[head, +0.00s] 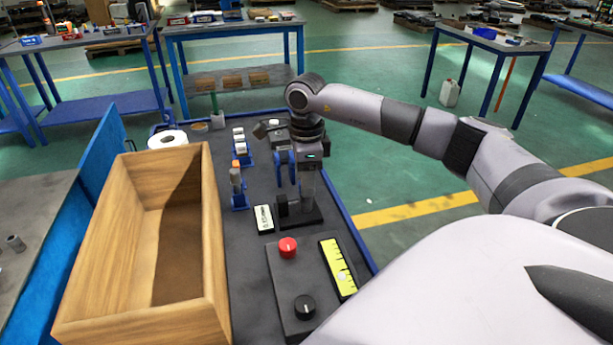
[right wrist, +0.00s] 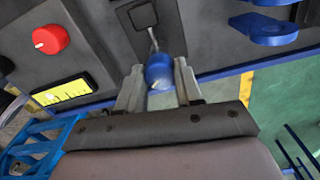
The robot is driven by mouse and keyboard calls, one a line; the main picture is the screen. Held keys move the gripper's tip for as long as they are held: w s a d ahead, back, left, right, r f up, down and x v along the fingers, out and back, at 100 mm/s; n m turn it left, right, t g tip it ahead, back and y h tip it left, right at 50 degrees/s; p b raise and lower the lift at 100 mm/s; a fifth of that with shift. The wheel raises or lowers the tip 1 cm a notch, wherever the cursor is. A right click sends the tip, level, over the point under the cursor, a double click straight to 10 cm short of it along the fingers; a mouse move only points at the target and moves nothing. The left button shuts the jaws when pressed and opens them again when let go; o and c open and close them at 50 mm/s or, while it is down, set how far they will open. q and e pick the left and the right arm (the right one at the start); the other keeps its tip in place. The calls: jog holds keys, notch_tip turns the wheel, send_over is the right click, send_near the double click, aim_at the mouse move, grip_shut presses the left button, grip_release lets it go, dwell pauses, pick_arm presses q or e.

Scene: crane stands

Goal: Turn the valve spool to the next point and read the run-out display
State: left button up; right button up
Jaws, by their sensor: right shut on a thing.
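My right gripper (head: 306,188) reaches down over a small dark stand (head: 299,216) on the bench. In the right wrist view its pale fingers (right wrist: 158,85) are shut on a blue rounded piece (right wrist: 158,69). A thin metal stem (right wrist: 153,38) runs from that piece towards a dark square block (right wrist: 142,15). I cannot tell whether the blue piece belongs to the valve spool; no spool shows clearly. A small pale display with dark characters (head: 264,219) lies left of the stand, too small to read. My left gripper is not in view.
A control box with a red button (head: 288,247) and black knob (head: 304,307) sits in front, beside a yellow strip (head: 338,268). A large empty wooden box (head: 211,255) fills the left. Blue holders (head: 239,200) stand behind. A white roll (head: 166,139) is at the back.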

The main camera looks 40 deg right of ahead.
jog(key=n, duration=0.3)
jog(key=shift+r+n, duration=0.1)
jog(key=shift+n, duration=0.3)
jog(key=n, duration=0.4)
jog(key=shift+w, duration=0.1)
jog(key=n, duration=0.4)
jog(key=shift+n, duration=2.1)
jog(key=o, duration=1)
jog(key=shift+o, duration=0.2)
